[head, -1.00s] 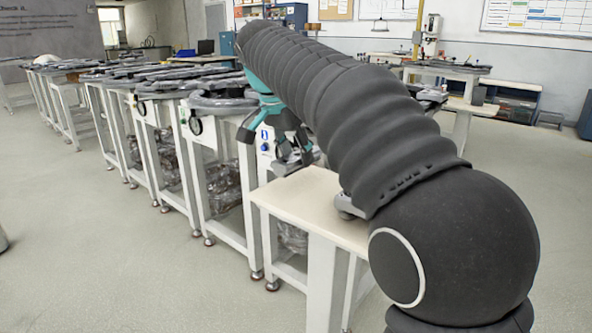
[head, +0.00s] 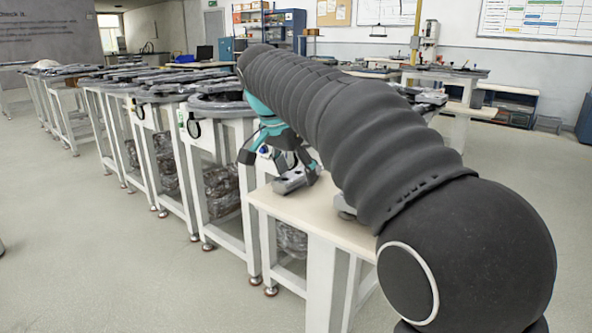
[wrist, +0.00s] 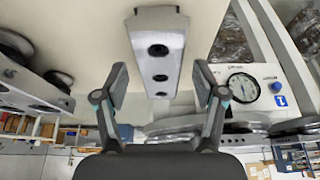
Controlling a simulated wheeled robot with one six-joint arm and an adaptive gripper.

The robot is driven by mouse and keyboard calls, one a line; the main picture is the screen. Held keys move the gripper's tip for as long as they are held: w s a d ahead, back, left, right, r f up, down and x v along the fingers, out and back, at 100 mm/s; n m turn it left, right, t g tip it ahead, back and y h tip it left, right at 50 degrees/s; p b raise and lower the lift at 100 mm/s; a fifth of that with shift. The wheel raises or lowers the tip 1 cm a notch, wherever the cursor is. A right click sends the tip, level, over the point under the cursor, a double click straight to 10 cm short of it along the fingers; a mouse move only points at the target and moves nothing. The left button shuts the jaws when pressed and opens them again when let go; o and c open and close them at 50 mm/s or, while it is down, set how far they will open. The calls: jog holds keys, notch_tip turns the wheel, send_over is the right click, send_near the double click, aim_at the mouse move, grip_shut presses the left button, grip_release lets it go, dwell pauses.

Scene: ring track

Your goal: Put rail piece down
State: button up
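The rail piece (head: 296,180) is a short grey metal block, lying on the near pale tabletop (head: 325,212) close to its left edge. In the wrist view the rail piece (wrist: 157,50) shows several dark holes along its face and lies between my two fingers. My gripper (wrist: 160,85) is open, with a visible gap between each fingertip and the sides of the piece. In the head view my gripper (head: 280,168) is just above the table at the piece, partly hidden by my arm.
Other grey rail parts (wrist: 35,88) lie at the left of the wrist view. A round gauge (wrist: 243,86) and a blue button sit on a white panel at the right. White-legged stands with dark track (head: 215,103) run away to the left. The floor at left is clear.

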jog(key=shift+r, duration=0.15)
jog(key=p+v, duration=0.1)
jog(key=v, duration=1.1)
